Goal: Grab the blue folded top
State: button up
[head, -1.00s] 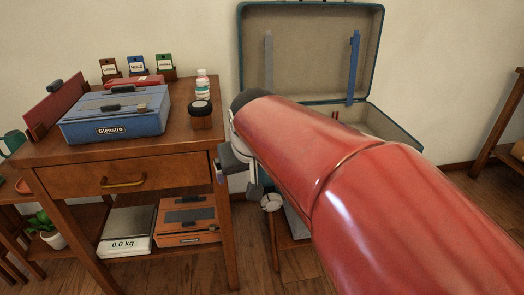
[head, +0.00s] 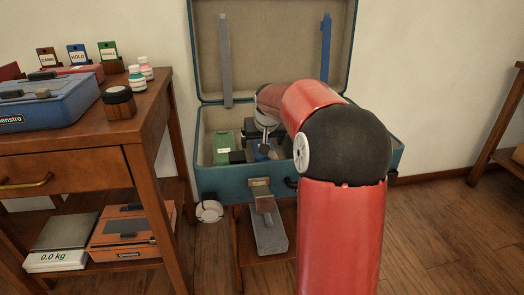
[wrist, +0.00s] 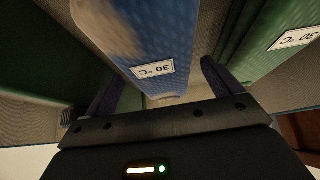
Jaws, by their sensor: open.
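The blue folded top (wrist: 160,35) lies ahead of my gripper in the wrist view, with a white "30 °C" label upside down on it. A small part of blue (head: 265,152) shows in the open suitcase (head: 228,184) in the head view, partly behind my arm. My gripper (wrist: 160,72) is open, with one dark finger at each side of the blue top's near end. I cannot tell whether the fingers touch it. In the head view my arm reaches into the suitcase and hides much of its inside.
A green folded item (wrist: 272,42) with a similar label lies right of the blue top. Another green surface (wrist: 28,55) is at the left. The suitcase walls surround them.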

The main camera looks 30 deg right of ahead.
jog(key=x, duration=0.2)
jog(key=shift+w+f, duration=0.15)
jog(key=shift+f, duration=0.15)
jog(key=c, duration=1.1)
jog(key=shift+c, duration=0.2)
jog(key=shift+r, duration=0.1)
